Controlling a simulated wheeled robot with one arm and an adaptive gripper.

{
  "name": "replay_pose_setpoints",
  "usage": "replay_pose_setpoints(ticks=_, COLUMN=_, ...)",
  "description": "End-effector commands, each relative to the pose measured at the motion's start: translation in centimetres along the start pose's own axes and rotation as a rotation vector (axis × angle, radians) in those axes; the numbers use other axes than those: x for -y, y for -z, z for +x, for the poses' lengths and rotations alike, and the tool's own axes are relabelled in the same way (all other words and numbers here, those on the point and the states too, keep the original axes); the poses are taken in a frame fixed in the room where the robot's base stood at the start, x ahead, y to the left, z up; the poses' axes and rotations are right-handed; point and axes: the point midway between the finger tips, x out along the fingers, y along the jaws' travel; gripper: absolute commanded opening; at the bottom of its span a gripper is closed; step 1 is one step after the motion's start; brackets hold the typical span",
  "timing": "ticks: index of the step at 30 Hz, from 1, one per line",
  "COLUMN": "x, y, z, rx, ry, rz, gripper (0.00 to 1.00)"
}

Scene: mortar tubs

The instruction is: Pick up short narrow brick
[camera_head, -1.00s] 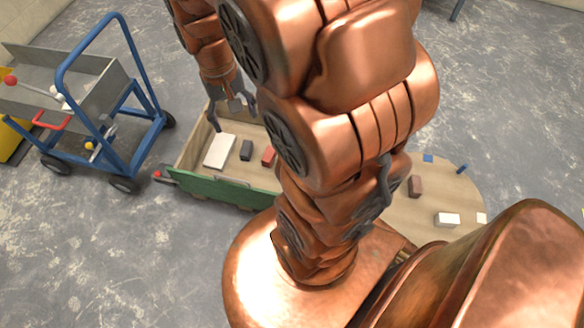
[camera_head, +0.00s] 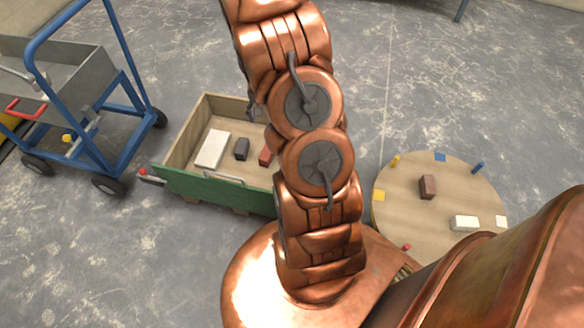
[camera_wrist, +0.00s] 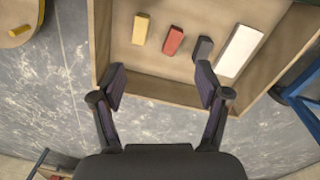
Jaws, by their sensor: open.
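In the wrist view, several bricks lie in a row in the wooden crate (camera_wrist: 185,96): a cream-yellow brick (camera_wrist: 141,28), a red brick (camera_wrist: 173,40), a dark grey brick (camera_wrist: 203,48) and a larger white block (camera_wrist: 239,51). The dark grey, red and cream-yellow ones are short and narrow; I cannot tell which one is named. My gripper (camera_wrist: 160,82) is open and empty, its fingertips apart over the crate's near wall. In the head view, the dark grey brick (camera_head: 242,149) and red brick (camera_head: 265,155) show; my arm hides the crate's right part and most of my gripper.
The crate has a green front panel (camera_head: 222,190). A round wooden board (camera_head: 440,215) at right carries a brown brick (camera_head: 428,186), a cream brick (camera_head: 464,223) and small coloured pieces. A blue-framed cart (camera_head: 130,140) stands left. Grey floor is open behind.

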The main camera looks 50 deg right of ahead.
Motion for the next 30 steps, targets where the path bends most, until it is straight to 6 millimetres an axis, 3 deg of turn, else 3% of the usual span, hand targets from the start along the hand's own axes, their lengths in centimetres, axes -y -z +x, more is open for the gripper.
replay_pose_setpoints(ticks=1, x=-0.5, y=0.9, z=2.8, rx=-0.001, ry=0.002, rz=0.021, gripper=0.75)
replay_pose_setpoints(ticks=3, x=-1.1, y=1.9, z=5.5, rx=-0.004, ry=0.006, rz=0.048, gripper=0.75)
replay_pose_setpoints(ticks=15, x=-5.1, y=6.1, z=21.2, rx=-0.017, ry=0.031, rz=0.202, gripper=0.75)
replay_pose_setpoints(ticks=18, x=-5.9, y=6.8, z=24.3, rx=-0.024, ry=0.038, rz=0.233, gripper=0.75)
replay_pose_setpoints(ticks=22, x=-6.6, y=7.2, z=27.2, rx=-0.027, ry=0.045, rz=0.262, gripper=0.75)
replay_pose_setpoints(ticks=30, x=-7.1, y=7.5, z=29.6, rx=-0.031, ry=0.050, rz=0.282, gripper=0.75)
